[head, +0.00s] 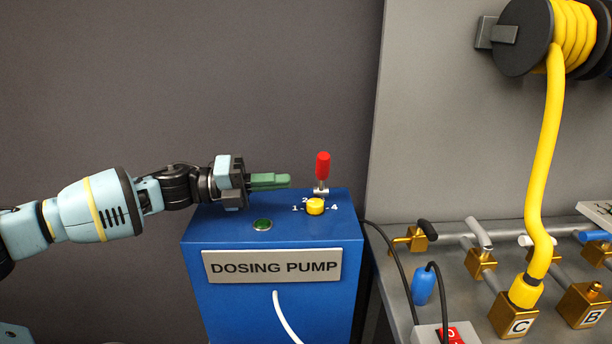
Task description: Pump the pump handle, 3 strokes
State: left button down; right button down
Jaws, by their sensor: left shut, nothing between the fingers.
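The blue dosing pump (210,291) stands in the middle of the head view, with a "DOSING PUMP" plate on its front. Its pump handle (322,166) has a red grip and stands upright at the back of the top face. My left gripper (288,181) comes in from the left above the pump top. Its green fingers are shut with nothing between them, and the tips point right, a short way left of the handle. They look apart from it. My right gripper is not in view.
A yellow dial (315,206) with numbers and a green button (262,225) sit on the pump top. Right of the pump is a grey bench with brass valves (480,262), a yellow hose (543,150) and a blue cylinder (423,287) on a black cable.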

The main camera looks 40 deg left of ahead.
aim_at(322, 176)
pick_arm(q)
jog(key=x, duration=0.1)
jog(key=p+x, duration=0.1)
jog(key=x, duration=0.3)
jog(key=shift+r, duration=0.25)
jog(key=shift+w+d+f+p, duration=0.2)
jog(key=shift+w+d+p, duration=0.15)
jog(key=shift+d, duration=0.15)
